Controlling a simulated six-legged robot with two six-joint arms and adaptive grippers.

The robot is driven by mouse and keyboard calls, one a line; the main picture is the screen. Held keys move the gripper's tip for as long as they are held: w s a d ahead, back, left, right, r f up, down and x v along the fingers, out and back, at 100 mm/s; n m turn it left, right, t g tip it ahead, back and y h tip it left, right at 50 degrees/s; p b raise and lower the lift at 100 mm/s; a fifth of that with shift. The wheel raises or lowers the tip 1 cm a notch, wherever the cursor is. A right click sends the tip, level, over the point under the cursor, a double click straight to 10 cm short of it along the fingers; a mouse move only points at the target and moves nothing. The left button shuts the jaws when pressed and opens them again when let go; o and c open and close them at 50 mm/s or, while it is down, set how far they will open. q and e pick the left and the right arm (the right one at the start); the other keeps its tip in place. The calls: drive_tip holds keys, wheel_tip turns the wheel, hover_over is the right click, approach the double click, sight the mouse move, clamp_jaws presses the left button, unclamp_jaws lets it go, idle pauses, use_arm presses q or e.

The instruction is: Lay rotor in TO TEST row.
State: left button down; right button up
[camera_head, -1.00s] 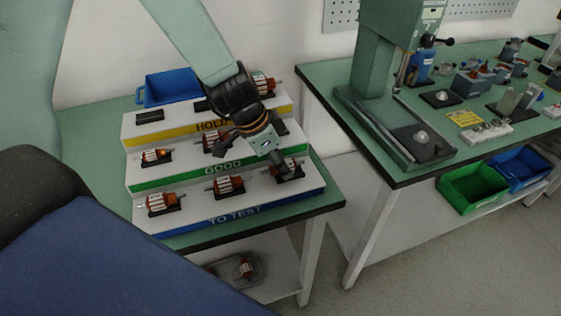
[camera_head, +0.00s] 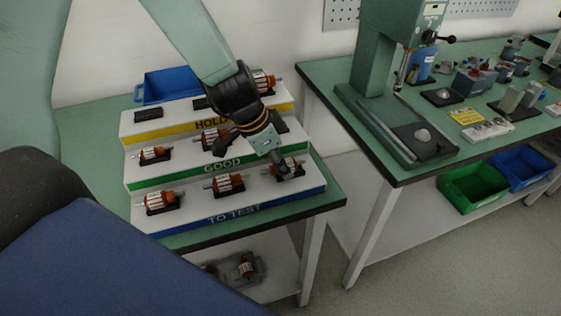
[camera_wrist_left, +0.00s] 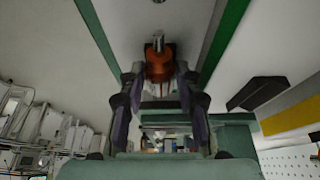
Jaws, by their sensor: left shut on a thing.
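My left gripper (camera_head: 281,168) is shut on a rotor (camera_head: 295,163), orange-brown with a metal shaft, at the right end of the TO TEST row (camera_head: 262,207), the lowest step of the white stepped rack. In the left wrist view the rotor (camera_wrist_left: 159,66) sits between the two fingers. The fingers partly hide it in the head view, and I cannot tell whether it rests fully in its black cradle. Two other rotors lie in cradles on this row, one at the left (camera_head: 160,201) and one in the middle (camera_head: 228,183). My right gripper is not in view.
The GOOD step (camera_head: 142,185) behind holds more rotors, close to my left arm. The HOLD step (camera_head: 139,131) is above it, with a blue bin (camera_head: 172,85) behind. A green press (camera_head: 372,70) stands on the bench at right. Floor separates the tables at the front.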

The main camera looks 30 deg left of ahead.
use_arm(q)
drive_tip(key=c, duration=0.9)
unclamp_jaws()
drive_tip(key=shift+o, duration=0.2)
drive_tip(key=shift+r, duration=0.15)
drive_tip(key=v, duration=1.1)
drive_tip(key=shift+s+r, duration=0.15)
drive_tip(key=shift+r, duration=0.2)
